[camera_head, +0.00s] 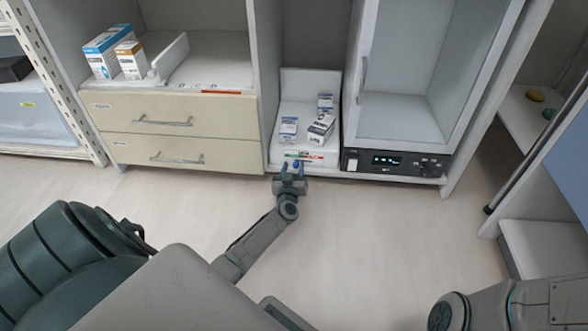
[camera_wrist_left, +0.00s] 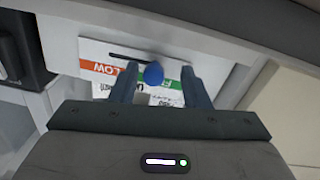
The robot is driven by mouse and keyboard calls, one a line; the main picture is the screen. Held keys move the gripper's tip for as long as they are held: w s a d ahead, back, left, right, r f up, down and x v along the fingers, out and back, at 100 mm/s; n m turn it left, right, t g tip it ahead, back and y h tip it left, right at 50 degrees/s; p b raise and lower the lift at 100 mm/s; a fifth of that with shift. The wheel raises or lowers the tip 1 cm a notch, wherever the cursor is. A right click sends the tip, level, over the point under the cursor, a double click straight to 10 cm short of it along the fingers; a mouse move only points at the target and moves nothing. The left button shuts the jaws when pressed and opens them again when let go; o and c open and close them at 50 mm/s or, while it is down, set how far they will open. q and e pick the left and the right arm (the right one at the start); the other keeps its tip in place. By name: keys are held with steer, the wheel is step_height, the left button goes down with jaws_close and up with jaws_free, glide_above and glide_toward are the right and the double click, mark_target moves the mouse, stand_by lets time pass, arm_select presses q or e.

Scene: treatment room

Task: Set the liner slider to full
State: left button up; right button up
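The liner slider's blue knob (camera_wrist_left: 154,74) shows in the left wrist view, below a dark slot on a white panel. A label there has a red part reading LOW (camera_wrist_left: 103,68) at left and a partly hidden green part (camera_wrist_left: 172,83) at right. The slot shows mostly on the knob's red side. In the head view the coloured label (camera_head: 313,156) is on the front of the white liner tray (camera_head: 325,157). My left gripper (camera_wrist_left: 158,72) is open, with a finger on each side of the knob and visible gaps. My right gripper is out of view.
Small boxes (camera_head: 320,128) lie in the tray. A cabinet with a dark control panel (camera_head: 395,162) stands to its right. Beige drawers (camera_head: 175,113) are to its left, with boxes (camera_head: 108,52) above. The floor (camera_head: 370,230) in front is clear.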

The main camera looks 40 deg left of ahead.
arm_select(q)
steer(key=p+v, duration=0.5)
steer(key=v, duration=0.5)
steer(key=shift+s+d+p, duration=0.2)
steer(key=shift+s+p, duration=0.15)
steer(key=shift+p, duration=0.05)
